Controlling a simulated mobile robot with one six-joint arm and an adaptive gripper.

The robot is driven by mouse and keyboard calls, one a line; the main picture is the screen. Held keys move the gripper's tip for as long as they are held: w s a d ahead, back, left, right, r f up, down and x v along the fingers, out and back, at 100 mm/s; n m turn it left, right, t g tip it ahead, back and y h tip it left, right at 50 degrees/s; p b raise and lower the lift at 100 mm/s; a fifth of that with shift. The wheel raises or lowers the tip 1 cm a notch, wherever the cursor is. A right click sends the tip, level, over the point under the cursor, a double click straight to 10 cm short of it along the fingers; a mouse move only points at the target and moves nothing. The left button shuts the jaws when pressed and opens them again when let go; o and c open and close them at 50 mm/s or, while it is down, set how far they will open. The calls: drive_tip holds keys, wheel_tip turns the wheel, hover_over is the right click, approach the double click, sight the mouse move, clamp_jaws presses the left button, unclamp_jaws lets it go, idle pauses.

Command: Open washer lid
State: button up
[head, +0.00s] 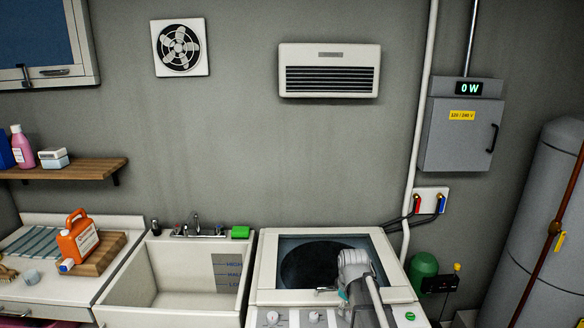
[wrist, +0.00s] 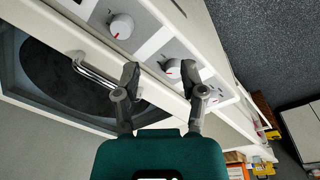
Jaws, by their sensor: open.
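The washer (head: 262,299) stands at the lower middle of the head view. Its lid (head: 290,250) has a pale frame and a dark round window, and it lies flat and shut. My arm hides the lid's right front part. In the wrist view the lid (wrist: 40,103) is at the left, with a silver bar handle (wrist: 92,72) near its edge. My gripper (wrist: 163,82) is open and empty, its fingers spread over the washer's front edge strip. The handle is to the left of the left finger, and the fingers are not around it.
Control knobs (wrist: 121,27) line the washer's front panel. A utility sink (head: 180,255) with a green sponge (head: 240,232) on its rim stands left of the washer. A green tank (head: 423,271) and a large grey tank (head: 535,215) are at the right.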

drive_tip(key=s+f+m+g+b, duration=0.1)
drive_tip(key=s+f+m+b, duration=0.1)
drive_tip(key=s+m, duration=0.7)
drive_tip(key=s+f, duration=0.1)
drive_tip(key=s, duration=0.3)
drive_tip(key=shift+s+b, duration=0.35)
drive_tip(key=w+r+m+t+p, duration=0.1)
drive_tip(key=w+r+m+p, duration=0.4)
drive_tip(key=w+m, duration=0.4)
drive_tip(key=w+a+r+m+t+p, duration=0.1)
drive_tip(key=w+r+m+p, duration=0.3)
drive_tip(key=w+m, duration=0.5)
drive_tip(key=w+r, duration=0.1)
drive_tip(key=w, duration=0.7)
drive_tip(key=shift+p, duration=0.35)
drive_tip(key=shift+w+f, duration=0.1)
drive_tip(key=shift+f, duration=0.15)
drive_tip(key=w+f+b, duration=0.1)
drive_tip(key=f+b, duration=0.7)
drive_tip(key=b, duration=0.1)
drive_tip(key=w+f+b, duration=0.1)
drive_tip(key=f+b, duration=0.3)
drive_tip(key=f, duration=0.1)
drive_tip(key=shift+w+f+b, duration=0.1)
drive_tip(key=shift+w+b, duration=0.2)
